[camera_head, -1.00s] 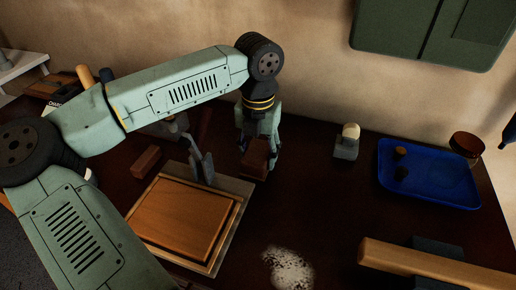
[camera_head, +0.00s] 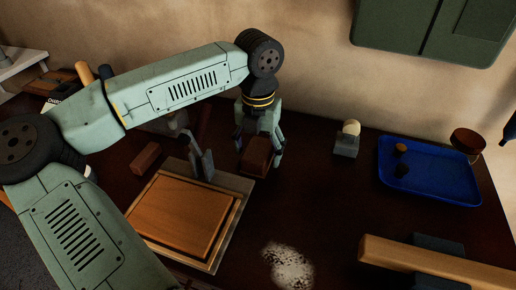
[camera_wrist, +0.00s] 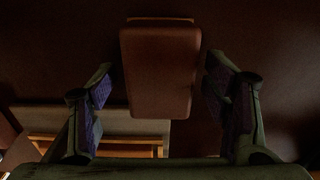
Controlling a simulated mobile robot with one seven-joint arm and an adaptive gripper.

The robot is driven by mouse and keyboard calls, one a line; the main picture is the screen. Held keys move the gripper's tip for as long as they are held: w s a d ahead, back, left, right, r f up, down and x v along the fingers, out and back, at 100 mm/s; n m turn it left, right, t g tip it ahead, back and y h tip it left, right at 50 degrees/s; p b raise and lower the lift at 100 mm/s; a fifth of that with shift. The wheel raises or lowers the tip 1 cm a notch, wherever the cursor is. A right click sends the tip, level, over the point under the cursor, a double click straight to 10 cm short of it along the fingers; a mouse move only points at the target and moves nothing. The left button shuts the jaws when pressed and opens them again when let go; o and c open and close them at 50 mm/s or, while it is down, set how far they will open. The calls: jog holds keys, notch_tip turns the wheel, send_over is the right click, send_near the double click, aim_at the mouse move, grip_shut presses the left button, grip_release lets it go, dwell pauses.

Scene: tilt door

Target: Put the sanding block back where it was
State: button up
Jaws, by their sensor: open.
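A brown sanding block (camera_head: 257,158) stands on the dark table just right of the framed wooden board. It also shows in the wrist view (camera_wrist: 160,70). My gripper (camera_head: 259,150) is over it, pointing down, with a finger on each side. In the wrist view my gripper's fingers (camera_wrist: 170,92) are spread wide, with a gap between each pad and the block. The block's underside is hidden.
A wooden board (camera_head: 181,213) in a frame with a grey upright clamp (camera_head: 202,160) lies to the left. A smaller reddish block (camera_head: 146,158) is behind it. A blue tray (camera_head: 430,185) and a small grey stand (camera_head: 346,146) are right. White powder (camera_head: 287,265) lies in front.

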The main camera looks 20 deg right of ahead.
aim_at(258, 149)
notch_tip(258, 149, up, 12)
jog(key=b, duration=0.1)
jog(key=shift+r, duration=0.15)
dwell(0.4)
